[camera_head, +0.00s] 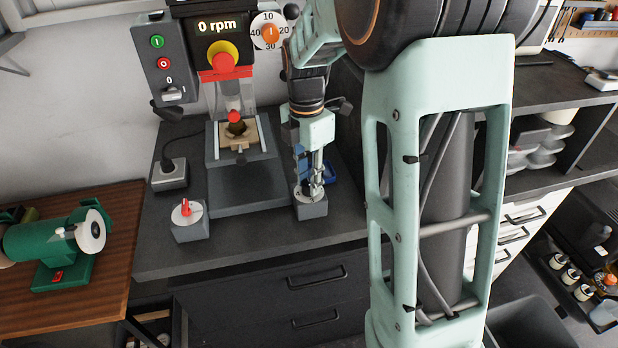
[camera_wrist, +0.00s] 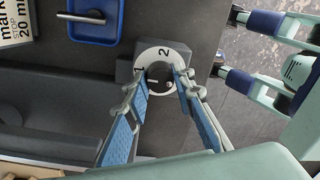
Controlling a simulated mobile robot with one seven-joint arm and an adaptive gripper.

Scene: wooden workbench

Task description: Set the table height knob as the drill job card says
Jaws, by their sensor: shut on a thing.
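My gripper (camera_head: 314,188) points down over a small grey box (camera_head: 311,210) at the front right of the drill press. In the wrist view, my gripper (camera_wrist: 161,80) has its two fingers on either side of a dark knob (camera_wrist: 159,71) and is shut on it. The knob sits in a white dial ring (camera_wrist: 163,54) on the grey box (camera_wrist: 124,70). A "2" shows on the ring, and a mark like a "1" lies partly beside the left finger. The lower part of the ring is hidden. I cannot tell the exact setting. No drill job card is readable.
The drill press (camera_head: 238,150) stands behind, its display reading 0 rpm. Another box with a red knob (camera_head: 186,208) sits front left. A green grinder (camera_head: 50,240) stands left.

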